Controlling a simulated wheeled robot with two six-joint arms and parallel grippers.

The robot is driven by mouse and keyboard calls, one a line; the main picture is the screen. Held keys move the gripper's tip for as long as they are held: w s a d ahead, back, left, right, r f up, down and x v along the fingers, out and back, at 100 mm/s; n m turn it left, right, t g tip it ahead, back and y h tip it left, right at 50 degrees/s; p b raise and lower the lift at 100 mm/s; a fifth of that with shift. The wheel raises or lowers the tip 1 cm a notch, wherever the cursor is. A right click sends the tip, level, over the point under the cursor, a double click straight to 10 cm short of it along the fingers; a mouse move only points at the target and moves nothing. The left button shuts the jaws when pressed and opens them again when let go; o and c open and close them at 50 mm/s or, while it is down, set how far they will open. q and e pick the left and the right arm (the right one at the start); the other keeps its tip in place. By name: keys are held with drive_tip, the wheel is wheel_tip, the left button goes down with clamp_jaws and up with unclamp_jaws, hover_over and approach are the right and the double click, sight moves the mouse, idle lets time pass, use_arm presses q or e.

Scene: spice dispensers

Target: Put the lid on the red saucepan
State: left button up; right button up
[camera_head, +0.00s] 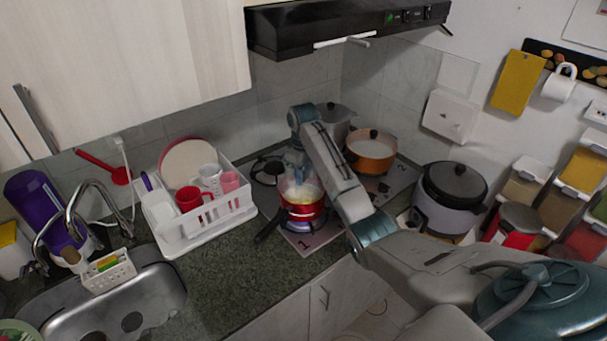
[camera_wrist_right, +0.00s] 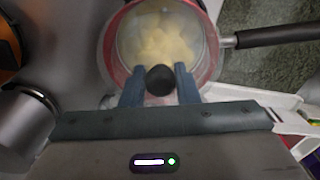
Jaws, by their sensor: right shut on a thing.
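The red saucepan (camera_head: 303,216) stands on the front burner marked 1, its black handle pointing to the lower left. Pale yellow food shows inside it. My right gripper (camera_head: 296,176) is directly above the pan. In the right wrist view, my right gripper (camera_wrist_right: 160,88) is shut on the black knob of the clear glass lid (camera_wrist_right: 130,40). The saucepan (camera_wrist_right: 108,60) and its food show through the glass, with the lid roughly over the opening. I cannot tell whether the lid touches the rim. My left gripper is not in view.
An orange pot (camera_head: 370,158) and a grey pot (camera_head: 335,118) stand behind on the stove. A white dish rack (camera_head: 205,228) is close on the left. A rice cooker (camera_head: 448,205) stands to the right. Bare counter (camera_head: 235,268) lies in front of the rack.

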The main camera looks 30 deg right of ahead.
drive_tip(key=shift+s+r, duration=0.1)
drive_tip(key=shift+s, duration=0.05)
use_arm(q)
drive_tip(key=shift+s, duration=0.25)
use_arm(e)
drive_tip(key=shift+f, duration=0.45)
drive_tip(key=o, duration=1.6)
